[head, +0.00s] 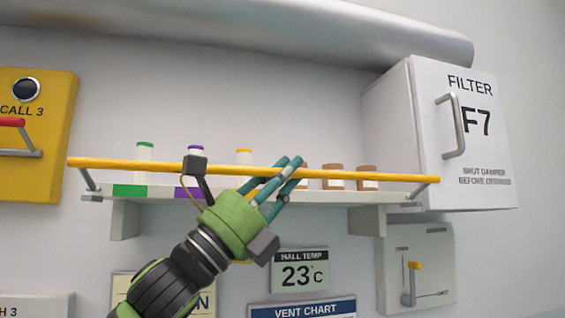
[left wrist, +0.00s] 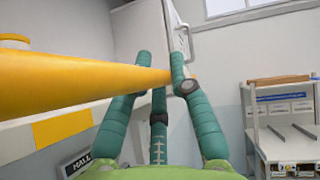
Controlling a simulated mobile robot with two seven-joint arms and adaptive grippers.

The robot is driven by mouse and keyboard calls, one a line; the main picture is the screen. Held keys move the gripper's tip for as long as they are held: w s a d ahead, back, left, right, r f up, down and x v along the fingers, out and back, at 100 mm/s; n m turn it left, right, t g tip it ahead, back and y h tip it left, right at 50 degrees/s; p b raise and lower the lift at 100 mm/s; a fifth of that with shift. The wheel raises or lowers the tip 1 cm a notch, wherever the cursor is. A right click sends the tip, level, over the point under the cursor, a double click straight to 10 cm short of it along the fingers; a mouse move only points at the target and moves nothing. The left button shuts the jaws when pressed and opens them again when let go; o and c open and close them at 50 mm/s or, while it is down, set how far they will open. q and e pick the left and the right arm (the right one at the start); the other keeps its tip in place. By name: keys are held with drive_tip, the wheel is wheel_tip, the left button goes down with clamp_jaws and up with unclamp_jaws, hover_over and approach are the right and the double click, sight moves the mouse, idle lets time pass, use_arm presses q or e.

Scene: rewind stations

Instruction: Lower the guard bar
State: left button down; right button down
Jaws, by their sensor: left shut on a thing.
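The guard bar (head: 350,174) is a long yellow rod running across the front of a wall shelf (head: 330,196), carried on a short grey arm at each end. It stands a little above the shelf edge, in front of the items there. My left gripper (head: 288,168), with teal fingers, is shut around the bar right of its middle. In the left wrist view the bar (left wrist: 60,80) comes in from the left and passes between the fingers (left wrist: 161,72). My right gripper is not in view.
Several small jars stand on the shelf, including a green-capped one (head: 144,151) and a brown-capped one (head: 333,176). A white filter cabinet (head: 400,130) juts out at the right. A yellow call box (head: 55,100) with a red handle is at the left. A temperature sign (head: 300,270) hangs below.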

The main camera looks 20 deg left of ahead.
use_arm(q)
drive_tip(key=shift+s+d+f+m+g+h, duration=0.1)
drive_tip(key=shift+f+m+g+h, duration=0.25)
drive_tip(key=shift+m+g+h, duration=0.85)
drive_tip(key=shift+s+f+m+g+h, duration=0.1)
drive_tip(key=shift+f+m+g+h, duration=0.4)
drive_tip(key=shift+m+g, duration=1.15)
drive_tip(key=shift+d+f+m+g+h, duration=0.15)
drive_tip(key=shift+m+g+h, duration=0.8)
drive_tip(key=shift+m, duration=1)
drive_tip(key=shift+a, duration=0.1)
drive_tip(key=c, duration=1.1)
unclamp_jaws()
drive_tip(key=shift+f, duration=0.1)
drive_tip(key=v, duration=1.2)
